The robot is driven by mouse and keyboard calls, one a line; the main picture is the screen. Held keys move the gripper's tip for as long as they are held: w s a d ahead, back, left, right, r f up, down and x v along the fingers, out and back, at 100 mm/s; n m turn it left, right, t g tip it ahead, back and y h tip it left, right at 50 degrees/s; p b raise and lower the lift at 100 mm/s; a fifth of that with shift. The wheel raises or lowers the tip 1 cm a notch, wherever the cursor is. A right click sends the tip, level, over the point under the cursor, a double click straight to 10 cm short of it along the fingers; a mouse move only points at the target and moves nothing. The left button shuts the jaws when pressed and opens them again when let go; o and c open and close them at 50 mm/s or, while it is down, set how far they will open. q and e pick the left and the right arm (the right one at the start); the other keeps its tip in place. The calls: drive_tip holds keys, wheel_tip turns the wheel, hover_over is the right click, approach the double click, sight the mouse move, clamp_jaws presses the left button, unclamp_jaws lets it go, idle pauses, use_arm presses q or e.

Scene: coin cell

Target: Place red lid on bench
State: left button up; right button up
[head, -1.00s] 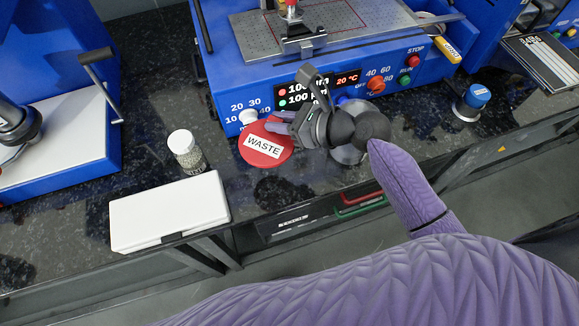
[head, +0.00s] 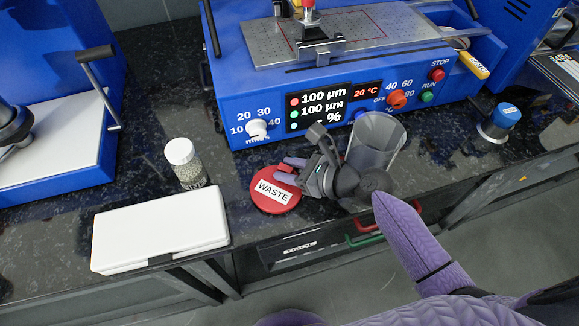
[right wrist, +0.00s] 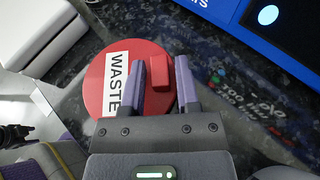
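The round red lid (head: 262,203) with a white WASTE label lies label up, apparently flat on the dark bench (head: 140,140). It also shows in the right wrist view (right wrist: 97,75). My right gripper (head: 287,169) is over the lid. In the right wrist view its two purple fingers (right wrist: 161,75) stand on either side of the lid's raised red grip, with narrow gaps showing, so they look open around it. The clear waste beaker (head: 375,135) stands uncovered just behind and right of the gripper. My left gripper is not in view.
A blue coating machine (head: 270,100) stands behind the lid. A jar of pellets (head: 186,163) and a white case (head: 160,228) are to the left. The bench's front edge is close to the lid. A blue-capped container (head: 500,122) stands at the right.

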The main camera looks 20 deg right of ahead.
sight(371, 151)
drive_tip(key=shift+o, duration=0.8)
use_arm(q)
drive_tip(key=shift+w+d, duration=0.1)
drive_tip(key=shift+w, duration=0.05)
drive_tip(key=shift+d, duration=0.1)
use_arm(e)
drive_tip(key=shift+r, duration=0.2)
drive_tip(key=p+v, duration=0.3)
drive_tip(key=v, duration=0.8)
drive_tip(key=shift+s+d+r+p, duration=0.2)
drive_tip(key=shift+s+d+p, duration=0.1)
drive_tip(key=shift+s+d, duration=0.05)
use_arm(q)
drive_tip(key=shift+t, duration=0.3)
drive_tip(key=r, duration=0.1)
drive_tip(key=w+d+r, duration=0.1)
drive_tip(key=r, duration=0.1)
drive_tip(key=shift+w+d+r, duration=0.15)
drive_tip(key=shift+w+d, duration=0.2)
use_arm(e)
drive_tip(key=shift+f, duration=0.1)
